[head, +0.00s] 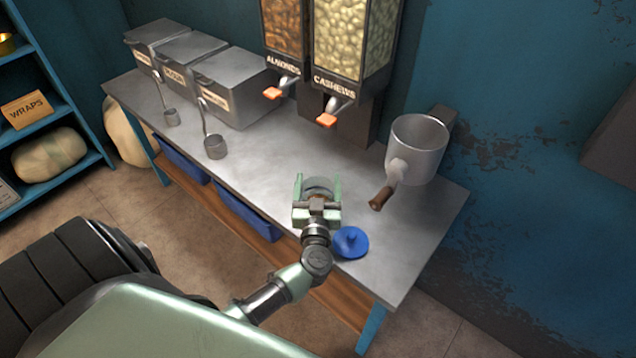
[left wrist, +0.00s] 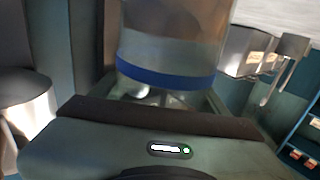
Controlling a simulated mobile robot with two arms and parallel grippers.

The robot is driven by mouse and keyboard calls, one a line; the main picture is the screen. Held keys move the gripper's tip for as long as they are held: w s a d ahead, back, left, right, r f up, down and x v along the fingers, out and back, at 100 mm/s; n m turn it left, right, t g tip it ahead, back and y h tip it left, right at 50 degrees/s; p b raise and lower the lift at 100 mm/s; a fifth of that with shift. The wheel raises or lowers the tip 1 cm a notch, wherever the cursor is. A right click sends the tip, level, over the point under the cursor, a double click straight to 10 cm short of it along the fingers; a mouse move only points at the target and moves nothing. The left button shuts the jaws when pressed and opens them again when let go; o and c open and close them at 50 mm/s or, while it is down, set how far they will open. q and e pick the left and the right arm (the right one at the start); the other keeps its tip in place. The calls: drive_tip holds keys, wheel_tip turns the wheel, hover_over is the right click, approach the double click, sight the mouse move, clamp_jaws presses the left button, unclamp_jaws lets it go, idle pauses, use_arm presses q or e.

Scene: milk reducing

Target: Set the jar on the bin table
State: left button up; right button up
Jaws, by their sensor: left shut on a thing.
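My left gripper (head: 318,187) is over the front part of the metal bin table (head: 265,150), shut on the jar (head: 320,183). In the head view only the jar's greyish round top shows between the green fingers. In the left wrist view the jar (left wrist: 170,45) is clear, upright to the camera, with a blue band (left wrist: 170,77) low on it. Its base is hidden, so I cannot tell whether it touches the table. A blue knobbed lid (head: 351,242) lies on the table just right of the gripper. My right gripper is not in view.
Almond (head: 283,28) and cashew (head: 350,42) dispensers are behind. Grey bins (head: 235,85) and two scoops (head: 215,146) occupy the far left. The table's middle is clear. Shelves (head: 60,110) stand at left.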

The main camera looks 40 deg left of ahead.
use_arm(q)
drive_tip(key=shift+f, duration=0.1)
drive_tip(key=o, duration=2.1)
drive_tip(key=v, duration=1.2)
